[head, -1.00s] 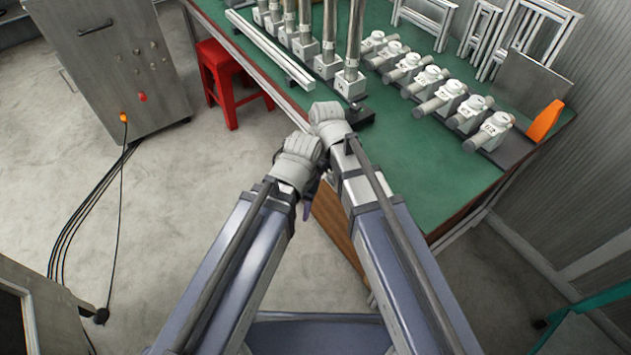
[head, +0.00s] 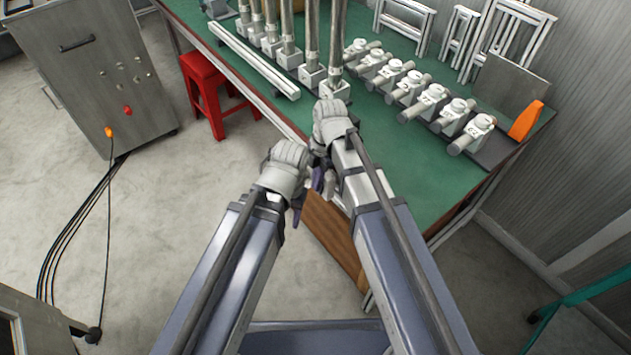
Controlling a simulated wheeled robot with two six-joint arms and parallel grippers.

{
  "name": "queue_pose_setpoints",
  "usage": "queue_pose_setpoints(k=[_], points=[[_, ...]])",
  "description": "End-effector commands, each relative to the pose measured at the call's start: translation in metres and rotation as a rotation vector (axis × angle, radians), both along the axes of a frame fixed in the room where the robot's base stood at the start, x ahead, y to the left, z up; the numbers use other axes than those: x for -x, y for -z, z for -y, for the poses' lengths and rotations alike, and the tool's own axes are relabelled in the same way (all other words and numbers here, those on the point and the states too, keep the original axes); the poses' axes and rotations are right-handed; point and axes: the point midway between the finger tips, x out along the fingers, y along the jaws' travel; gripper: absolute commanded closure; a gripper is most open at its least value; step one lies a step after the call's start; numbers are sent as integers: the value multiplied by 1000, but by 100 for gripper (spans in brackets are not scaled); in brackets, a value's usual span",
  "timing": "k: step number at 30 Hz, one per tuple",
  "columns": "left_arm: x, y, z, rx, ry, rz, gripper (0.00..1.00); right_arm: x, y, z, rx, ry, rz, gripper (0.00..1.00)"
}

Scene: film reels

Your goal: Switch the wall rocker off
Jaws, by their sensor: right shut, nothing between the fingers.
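No wall rocker can be made out in the head view. Grey ribbed wall (head: 585,130) shows along the right side, with no switch that I can see on it. My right gripper (head: 325,182) is shut and empty, its dark fingers pointing down over the near edge of the green-topped table. My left gripper (head: 297,214) hangs just left of it, mostly hidden under its pale wrist, so its jaw opening cannot be seen. Both are far from the wall.
The green table (head: 415,180) carries upright metal posts, several white valve-like parts, white frames and an orange wedge (head: 525,120). A red stool (head: 207,85) and grey cabinet (head: 100,75) with floor cables stand left. Open floor lies left; a teal frame (head: 585,293) stands lower right.

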Motion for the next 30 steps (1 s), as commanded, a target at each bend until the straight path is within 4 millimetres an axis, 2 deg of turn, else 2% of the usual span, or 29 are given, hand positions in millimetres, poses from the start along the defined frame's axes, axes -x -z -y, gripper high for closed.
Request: queue_pose_setpoints(k=[12, 24, 30], points=[[0, -16, 0, 0, 0, 0, 50, 0, -16, 0, 0, 0, 0, 100], [0, -16, 0, 0, 0, 0, 50, 0, -16, 0, 0, 0, 0, 100], [0, -18, 0, 0, 0, 0, 50, 6, -18, -7, 0, 2, 0, 100]])
